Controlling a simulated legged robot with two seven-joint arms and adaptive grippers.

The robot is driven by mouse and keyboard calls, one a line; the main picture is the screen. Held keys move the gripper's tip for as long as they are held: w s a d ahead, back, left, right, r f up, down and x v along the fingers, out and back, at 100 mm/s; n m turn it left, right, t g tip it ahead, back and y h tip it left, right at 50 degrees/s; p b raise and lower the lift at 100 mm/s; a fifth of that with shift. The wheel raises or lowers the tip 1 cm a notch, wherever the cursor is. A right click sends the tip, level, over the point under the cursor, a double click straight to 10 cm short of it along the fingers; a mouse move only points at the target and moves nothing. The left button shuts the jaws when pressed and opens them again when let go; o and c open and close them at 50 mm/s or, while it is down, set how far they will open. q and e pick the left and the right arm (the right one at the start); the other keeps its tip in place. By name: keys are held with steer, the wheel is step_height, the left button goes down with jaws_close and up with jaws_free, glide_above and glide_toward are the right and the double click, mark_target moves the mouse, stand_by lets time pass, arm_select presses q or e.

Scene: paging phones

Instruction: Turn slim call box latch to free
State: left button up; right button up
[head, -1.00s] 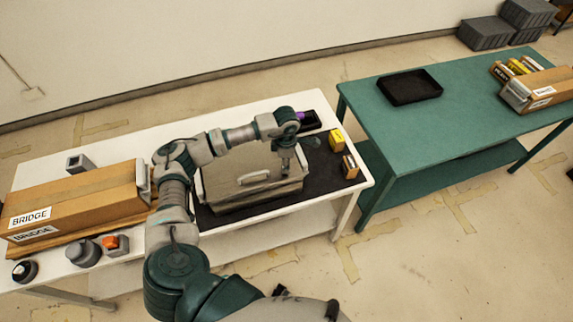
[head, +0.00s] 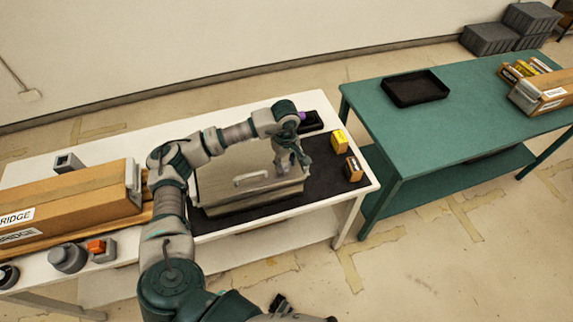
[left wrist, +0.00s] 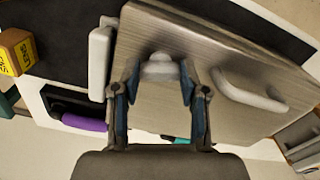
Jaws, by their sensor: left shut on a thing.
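The slim call box (head: 225,180) is a flat grey metal case on a dark mat on the white table, with a pale bar handle (head: 250,178) on its lid. The handle also shows in the left wrist view (left wrist: 248,92). My left gripper (head: 290,163) is over the right end of the case. In the left wrist view, the fingers of my left gripper (left wrist: 159,72) straddle a small rounded grey latch (left wrist: 160,66) on the lid and are shut on it. The latch's exact angle is hard to tell. My right gripper is not in view.
A yellow box (head: 339,140) and a brown box (head: 353,168) stand right of the case. A black tray with a purple item (head: 303,116) is behind. A long carton (head: 80,200) lies at left. The green table (head: 470,120) is at right.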

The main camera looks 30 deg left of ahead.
mark_target(286, 164)
arm_select(q)
steer(key=shift+m+b, duration=0.8)
steer(key=shift+m, duration=1)
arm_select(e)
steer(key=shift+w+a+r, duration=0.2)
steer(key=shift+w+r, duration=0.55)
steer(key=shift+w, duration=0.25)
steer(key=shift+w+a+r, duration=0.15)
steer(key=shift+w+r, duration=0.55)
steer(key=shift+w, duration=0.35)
arm_select(q)
steer(key=o, duration=1.1)
steer(key=shift+o, duration=0.2)
step_height(286, 164, up, 12)
steer(key=shift+f, duration=0.15)
